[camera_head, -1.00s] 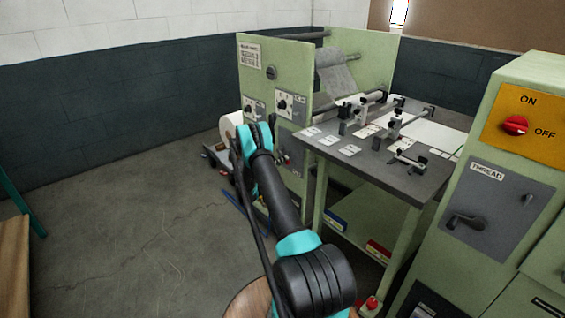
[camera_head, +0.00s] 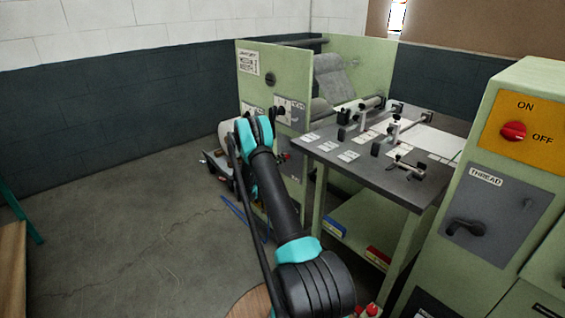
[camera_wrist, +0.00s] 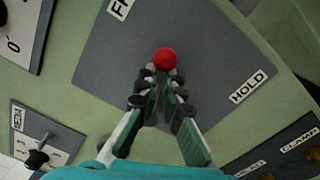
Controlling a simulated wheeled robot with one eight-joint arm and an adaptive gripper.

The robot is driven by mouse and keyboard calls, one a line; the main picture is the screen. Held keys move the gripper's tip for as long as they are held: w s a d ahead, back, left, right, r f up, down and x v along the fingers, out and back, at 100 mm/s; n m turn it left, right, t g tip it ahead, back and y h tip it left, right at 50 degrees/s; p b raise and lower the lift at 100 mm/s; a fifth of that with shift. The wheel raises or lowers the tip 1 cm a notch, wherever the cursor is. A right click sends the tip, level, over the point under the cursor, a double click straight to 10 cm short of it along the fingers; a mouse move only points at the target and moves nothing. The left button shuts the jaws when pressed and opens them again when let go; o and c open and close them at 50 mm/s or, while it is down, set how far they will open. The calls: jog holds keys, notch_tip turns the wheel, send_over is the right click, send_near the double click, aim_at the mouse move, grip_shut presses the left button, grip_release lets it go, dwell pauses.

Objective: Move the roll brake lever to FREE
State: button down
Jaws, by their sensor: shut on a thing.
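The roll brake lever's red knob (camera_wrist: 165,58) shows at the tips of my gripper (camera_wrist: 160,84) in the wrist view. The lever comes from a grey plate (camera_wrist: 105,68) on a green panel. My gripper is shut on the lever just below the knob; the fingers hide most of its shaft. A HOLD label (camera_wrist: 250,86) is on the plate at the right. A partly cut-off label starting with F (camera_wrist: 121,8) is at the upper left. The knob lies between the two labels. In the head view my arm hides the gripper.
A switch plate marked 0 (camera_wrist: 18,38), a small lever plate (camera_wrist: 40,140) and a plate labelled CLAMP (camera_wrist: 290,145) surround the grey plate. In the head view a work table (camera_head: 400,185) stands right of my arm. Open floor (camera_head: 130,230) lies left.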

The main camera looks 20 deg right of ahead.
jog(key=shift+d+r+n, duration=0.15)
jog(key=shift+r+n, duration=0.6)
jog(key=shift+n, duration=0.45)
jog(key=shift+w, duration=0.1)
jog(key=c, duration=1.6)
grip_release()
jog(key=shift+r, duration=0.1)
jog(key=shift+o, duration=0.2)
jog(key=shift+a, duration=0.35)
jog(key=v, duration=1.1)
jog(key=shift+a, duration=0.2)
